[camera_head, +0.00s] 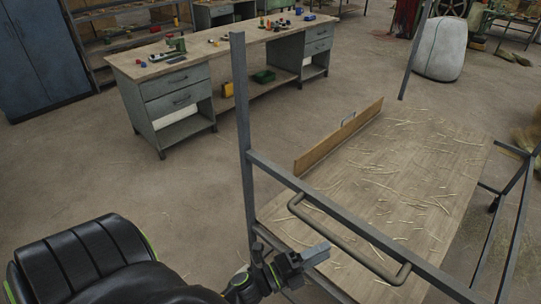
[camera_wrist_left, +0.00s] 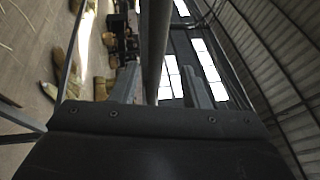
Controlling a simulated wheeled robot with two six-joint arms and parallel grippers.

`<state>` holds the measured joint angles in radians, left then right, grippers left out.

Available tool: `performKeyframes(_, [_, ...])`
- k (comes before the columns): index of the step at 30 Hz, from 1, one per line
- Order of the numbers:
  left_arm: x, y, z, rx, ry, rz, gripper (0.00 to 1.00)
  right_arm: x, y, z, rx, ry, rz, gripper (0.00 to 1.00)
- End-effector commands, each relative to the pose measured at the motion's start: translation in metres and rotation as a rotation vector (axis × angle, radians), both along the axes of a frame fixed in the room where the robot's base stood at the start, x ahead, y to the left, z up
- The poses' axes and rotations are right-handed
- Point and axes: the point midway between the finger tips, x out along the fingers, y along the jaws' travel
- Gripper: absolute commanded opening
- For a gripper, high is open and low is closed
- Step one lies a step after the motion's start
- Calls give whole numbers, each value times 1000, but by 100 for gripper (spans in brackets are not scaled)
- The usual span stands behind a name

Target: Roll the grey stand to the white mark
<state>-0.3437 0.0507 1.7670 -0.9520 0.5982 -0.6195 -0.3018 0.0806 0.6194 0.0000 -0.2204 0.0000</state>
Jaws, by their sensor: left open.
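The grey stand (camera_head: 368,234) is a metal frame around a wooden top strewn with straw, at the right of the head view. A bent handle bar (camera_head: 345,241) runs along its near side. My left gripper (camera_head: 316,254) is open, just left of and close to the handle bar. In the left wrist view a grey bar (camera_wrist_left: 158,50) lines up between the two open fingers (camera_wrist_left: 160,88); I cannot tell whether it touches them. My right gripper is not in view. No white mark shows in these frames.
A workbench (camera_head: 150,66) with small parts on it stands at the back left, beside a blue cabinet (camera_head: 40,55). A pale sack (camera_head: 441,50) stands at the back right. Bare floor (camera_head: 110,170) lies left of the stand.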

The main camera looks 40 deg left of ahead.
Motion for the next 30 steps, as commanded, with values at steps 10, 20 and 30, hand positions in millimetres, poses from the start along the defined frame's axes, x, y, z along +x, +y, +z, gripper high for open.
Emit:
performKeyframes(10, [-75, 35, -21, 2, 1, -2, 41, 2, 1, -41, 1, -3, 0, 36])
performKeyframes(20, [-118, 55, -25, -1, -2, -1, 41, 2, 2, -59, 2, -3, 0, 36])
performKeyframes(30, [-123, 58, -23, -1, -5, 0, 41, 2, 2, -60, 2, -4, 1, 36])
